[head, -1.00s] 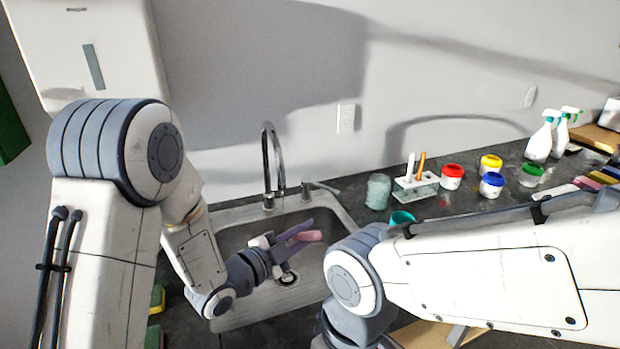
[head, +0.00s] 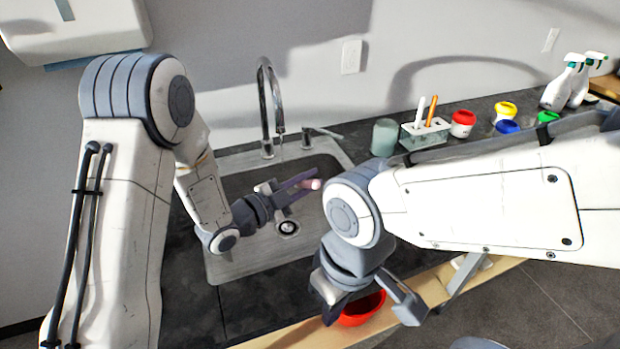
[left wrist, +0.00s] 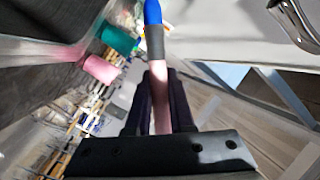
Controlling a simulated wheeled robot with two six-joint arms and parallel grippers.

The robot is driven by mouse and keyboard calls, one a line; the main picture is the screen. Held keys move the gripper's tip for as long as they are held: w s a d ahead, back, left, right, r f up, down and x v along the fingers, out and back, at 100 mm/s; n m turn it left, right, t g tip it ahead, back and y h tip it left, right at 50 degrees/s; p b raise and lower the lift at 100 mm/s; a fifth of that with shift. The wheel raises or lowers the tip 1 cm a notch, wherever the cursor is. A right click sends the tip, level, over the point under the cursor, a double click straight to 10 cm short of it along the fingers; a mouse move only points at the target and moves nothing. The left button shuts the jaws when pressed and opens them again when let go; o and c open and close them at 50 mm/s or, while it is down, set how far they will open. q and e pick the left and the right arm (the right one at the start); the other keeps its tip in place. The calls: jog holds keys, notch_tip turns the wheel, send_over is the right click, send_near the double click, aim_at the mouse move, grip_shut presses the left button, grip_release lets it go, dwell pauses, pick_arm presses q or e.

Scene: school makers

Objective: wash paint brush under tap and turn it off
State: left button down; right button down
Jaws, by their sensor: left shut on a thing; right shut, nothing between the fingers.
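My left gripper (head: 303,184) is shut on a paint brush (head: 314,184) and holds it over the sink (head: 222,265). In the left wrist view the brush (left wrist: 160,90) has a pinkish handle between the fingers, a dark collar and a blue tip. The silver tap (head: 264,100) rises behind the sink, its spout above and behind the left gripper. Its lever (head: 322,132) stands to the right of the spout. I cannot tell whether water runs. My right gripper (head: 368,300) is shut and empty, low at the counter's front edge.
A greenish cup (head: 384,138), a white holder (head: 425,132) with brushes and several paint jars stand right of the sink. Spray bottles (head: 566,82) are farther back. A red bowl (head: 362,310) is below the right gripper. My right arm crosses the counter's right side.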

pick_arm(q)
jog(key=w+a+f+b, duration=0.2)
jog(key=w+f+b, duration=0.6)
jog(key=f, duration=0.3)
jog(key=shift+a+f+b, duration=0.3)
jog(key=shift+a+f, duration=0.05)
jog(key=shift+f, duration=0.05)
dwell(2.2)
